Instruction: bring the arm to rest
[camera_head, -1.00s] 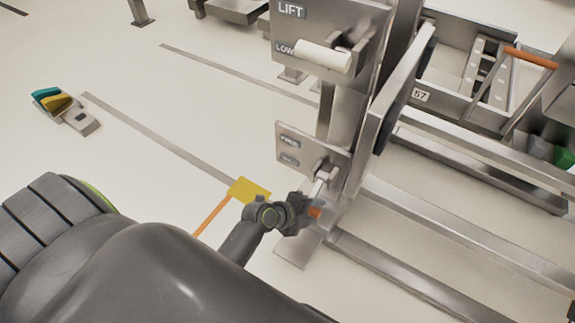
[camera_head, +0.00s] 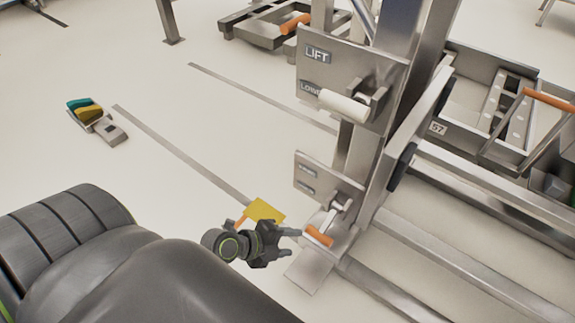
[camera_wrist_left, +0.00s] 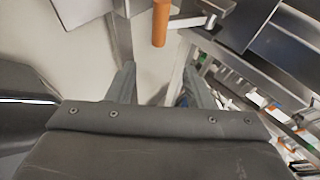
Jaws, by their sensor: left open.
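My left gripper (camera_head: 291,243) is in the lower middle of the head view, open and empty, with its fingers pointing right. Just right of its fingertips is a lever with an orange handle (camera_head: 318,236), mounted on the lower plate of a metal lift post. In the left wrist view the two fingers of the gripper (camera_wrist_left: 160,88) stand apart with nothing between them. The orange handle (camera_wrist_left: 160,24) shows beyond and above them, clear of both fingers. My right gripper is not in view.
The lift post has an upper plate marked LIFT and LOWER (camera_head: 317,58) with a white handle (camera_head: 344,106). A yellow plate (camera_head: 265,211) lies behind my gripper.

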